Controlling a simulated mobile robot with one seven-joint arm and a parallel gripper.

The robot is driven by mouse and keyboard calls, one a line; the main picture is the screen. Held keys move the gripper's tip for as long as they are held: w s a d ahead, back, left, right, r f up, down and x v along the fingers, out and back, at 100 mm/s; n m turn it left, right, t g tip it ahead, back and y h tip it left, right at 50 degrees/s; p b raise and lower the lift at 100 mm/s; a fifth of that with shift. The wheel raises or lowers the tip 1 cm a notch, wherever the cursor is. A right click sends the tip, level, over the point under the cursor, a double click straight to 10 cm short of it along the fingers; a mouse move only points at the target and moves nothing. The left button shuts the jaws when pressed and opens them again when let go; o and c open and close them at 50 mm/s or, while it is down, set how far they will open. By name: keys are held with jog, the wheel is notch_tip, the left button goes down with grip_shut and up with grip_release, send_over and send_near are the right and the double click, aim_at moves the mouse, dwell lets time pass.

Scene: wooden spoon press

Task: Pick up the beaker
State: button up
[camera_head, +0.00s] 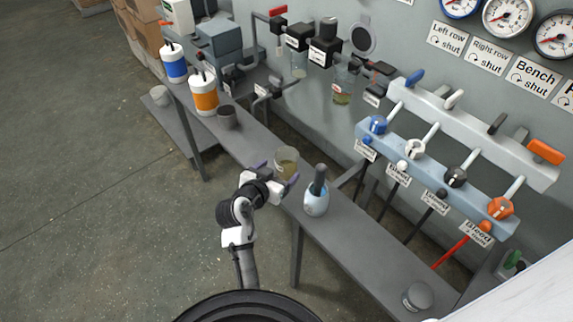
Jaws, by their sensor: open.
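The gripper body hides part of the bench just in front of the beaker. I cannot tell whether the fingers touch the glass.
A pale blue mortar with a dark pestle (316,197) stands close on the right. A grey cup (227,117), an orange-banded bottle (204,99) and a blue-banded bottle (174,67) stand to the left. Levers (456,176) line the wall. Bench right of the mortar is mostly clear.

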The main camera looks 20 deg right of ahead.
aim_at(281, 171)
jog(key=x, duration=0.2)
jog(key=p+x, duration=0.1)
jog(key=shift+d+f+p, duration=0.1)
jog(key=shift+d+p, duration=0.2)
jog(key=shift+d, duration=0.25)
jog(key=shift+w+d+f, duration=0.3)
jog(key=shift+d, duration=0.05)
jog(key=c, duration=1.1)
